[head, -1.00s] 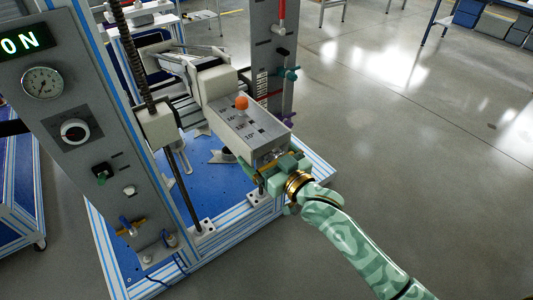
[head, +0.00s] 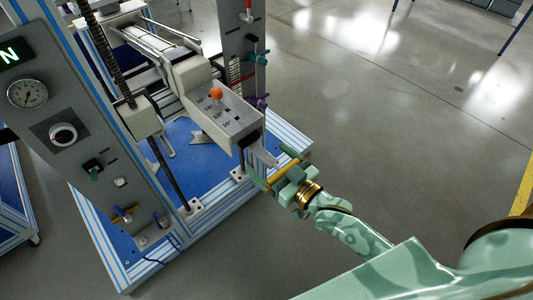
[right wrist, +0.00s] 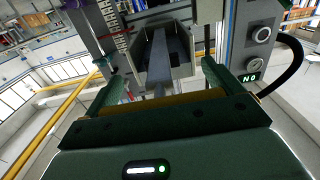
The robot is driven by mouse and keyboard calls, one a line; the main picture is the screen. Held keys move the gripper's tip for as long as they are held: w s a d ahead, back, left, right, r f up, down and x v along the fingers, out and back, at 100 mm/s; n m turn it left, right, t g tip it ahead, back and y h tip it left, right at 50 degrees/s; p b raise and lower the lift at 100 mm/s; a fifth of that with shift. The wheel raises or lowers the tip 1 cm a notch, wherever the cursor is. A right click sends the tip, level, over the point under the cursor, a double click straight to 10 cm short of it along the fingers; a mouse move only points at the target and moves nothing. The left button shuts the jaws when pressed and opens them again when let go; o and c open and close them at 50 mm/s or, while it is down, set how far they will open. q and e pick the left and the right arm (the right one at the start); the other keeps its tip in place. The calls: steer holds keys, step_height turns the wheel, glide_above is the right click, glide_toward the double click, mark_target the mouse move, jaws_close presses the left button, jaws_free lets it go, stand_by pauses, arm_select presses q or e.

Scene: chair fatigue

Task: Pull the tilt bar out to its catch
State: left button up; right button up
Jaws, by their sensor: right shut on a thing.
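The tilt bar (head: 262,157) is a grey bar sticking out of the front end of the grey housing (head: 228,118), with a yellow cross handle (head: 286,171) at its outer end. My right gripper (head: 275,168) is shut on the yellow handle, a short way out from the housing. The right wrist view shows the yellow handle (right wrist: 175,104) between the green fingers, and the bar (right wrist: 160,62) running back into the open end of the housing. The catch cannot be made out. My left gripper is not in view.
An orange knob (head: 216,93) stands on top of the housing, beside printed marks. A grey panel with a gauge (head: 27,93) and switches stands at the left. A post with teal and purple clamps (head: 260,102) rises behind. Open floor lies to the right.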

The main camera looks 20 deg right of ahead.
steer(key=o, duration=1)
steer(key=shift+s+f, duration=0.1)
steer(key=shift+f, duration=0.1)
steer(key=shift+o, duration=0.4)
steer(key=shift+s+d+r, duration=0.1)
steer(key=shift+s+r, duration=0.05)
steer(key=p+v, duration=0.1)
steer(key=v, duration=1.5)
steer(key=shift+s, duration=0.2)
